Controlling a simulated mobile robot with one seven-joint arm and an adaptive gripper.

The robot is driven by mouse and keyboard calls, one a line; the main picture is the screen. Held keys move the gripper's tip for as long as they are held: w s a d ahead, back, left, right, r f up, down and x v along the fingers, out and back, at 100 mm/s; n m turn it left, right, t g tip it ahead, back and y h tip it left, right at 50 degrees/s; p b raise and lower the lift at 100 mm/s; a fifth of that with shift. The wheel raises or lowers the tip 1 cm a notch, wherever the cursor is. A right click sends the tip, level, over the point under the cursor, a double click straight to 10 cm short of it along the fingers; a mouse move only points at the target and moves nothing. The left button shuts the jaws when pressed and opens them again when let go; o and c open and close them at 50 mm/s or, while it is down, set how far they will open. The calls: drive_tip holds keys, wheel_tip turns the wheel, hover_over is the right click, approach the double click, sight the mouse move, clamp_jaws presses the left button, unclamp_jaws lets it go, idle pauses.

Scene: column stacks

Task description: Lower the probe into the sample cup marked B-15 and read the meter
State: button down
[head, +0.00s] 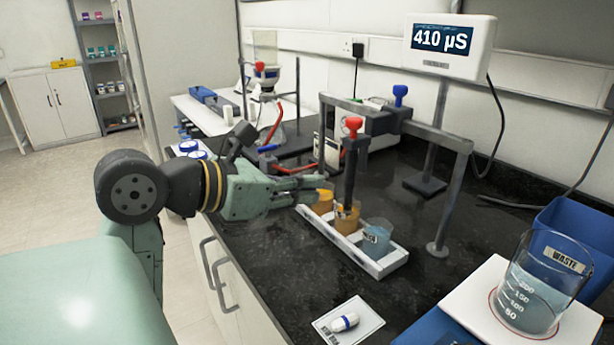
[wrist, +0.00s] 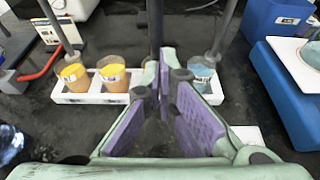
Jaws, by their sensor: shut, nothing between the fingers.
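A white tray (head: 388,264) on the black bench holds a row of sample cups. A blue cup (head: 377,238) is at its near end, an orange cup (head: 346,219) is beside it, and yellow ones are farther along. Cup labels are too small to read. The dark probe (head: 350,178), with a red knob on top, hangs upright from a grey frame; its lower end appears at the orange cup, but I cannot tell if it is inside. The meter (head: 443,40) reads 410 µS. My gripper (head: 318,188) is shut and empty beside the row; in the wrist view its fingers hide part of the tray.
The grey frame (head: 462,190) straddles the tray and carries a blue knob (head: 400,91). A beaker marked WASTE (head: 545,285) stands at the right by a blue bin (head: 575,232). A white card (head: 347,322) with a small capped vial lies in front. Another stand with glassware is behind.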

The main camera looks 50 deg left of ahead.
sight(352, 127)
drive_tip(key=p+x, duration=0.1)
drive_tip(key=x, duration=0.5)
drive_tip(key=shift+d+r+p, duration=0.15)
drive_tip(key=shift+p, duration=0.15)
wheel_tip(352, 127, up, 3)
drive_tip(key=shift+w+r+p, duration=0.1)
drive_tip(key=shift+p, duration=0.9)
drive_tip(key=shift+r, duration=0.2)
wheel_tip(352, 127, up, 7)
drive_tip(key=shift+f+p, duration=0.1)
drive_tip(key=shift+p, duration=0.4)
wheel_tip(352, 127, down, 5)
drive_tip(key=b, duration=0.4)
drive_tip(key=shift+w+r, duration=0.15)
drive_tip(key=shift+r, duration=0.05)
drive_tip(key=b+v, duration=0.2)
drive_tip(key=v, duration=0.8)
drive_tip(key=shift+r, duration=0.2)
